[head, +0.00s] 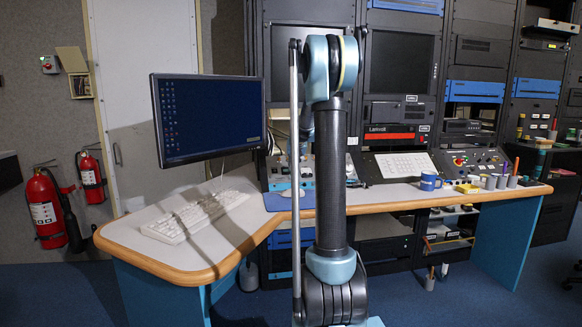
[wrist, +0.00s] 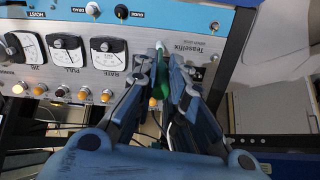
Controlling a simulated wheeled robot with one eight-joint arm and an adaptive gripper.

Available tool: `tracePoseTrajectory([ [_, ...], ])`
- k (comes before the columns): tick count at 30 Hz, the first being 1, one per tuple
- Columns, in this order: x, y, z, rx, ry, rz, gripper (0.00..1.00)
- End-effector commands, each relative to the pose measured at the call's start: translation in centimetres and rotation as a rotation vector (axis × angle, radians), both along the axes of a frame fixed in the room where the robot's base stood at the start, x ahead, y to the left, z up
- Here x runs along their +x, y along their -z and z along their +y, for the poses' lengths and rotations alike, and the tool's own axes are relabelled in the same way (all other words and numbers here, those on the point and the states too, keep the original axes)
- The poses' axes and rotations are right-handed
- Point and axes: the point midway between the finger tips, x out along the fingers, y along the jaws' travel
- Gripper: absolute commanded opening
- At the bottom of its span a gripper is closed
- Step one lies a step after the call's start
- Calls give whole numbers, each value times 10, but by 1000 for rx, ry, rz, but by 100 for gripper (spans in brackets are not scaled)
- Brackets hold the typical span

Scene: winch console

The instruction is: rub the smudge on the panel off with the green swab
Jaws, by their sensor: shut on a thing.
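My gripper (wrist: 168,66) is shut on the green swab (wrist: 163,80) in the wrist view. The swab's pale tip (wrist: 160,47) points up the picture, over the light grey panel (wrist: 130,30). I cannot tell whether the tip touches the panel. A small dark mark (wrist: 197,74) shows on the panel just right of the fingers; I cannot tell if it is the smudge. In the head view my arm hides the gripper and swab, and only parts of the panel (head: 281,160) show beside it.
Cables hang below the panel.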

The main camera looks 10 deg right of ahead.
Motion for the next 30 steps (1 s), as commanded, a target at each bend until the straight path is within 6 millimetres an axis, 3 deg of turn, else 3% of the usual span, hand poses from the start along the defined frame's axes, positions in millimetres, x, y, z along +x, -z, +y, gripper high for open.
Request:
tracePoseTrajectory([
  [30, -1, -1, -10, -1, -1, 0, 0],
])
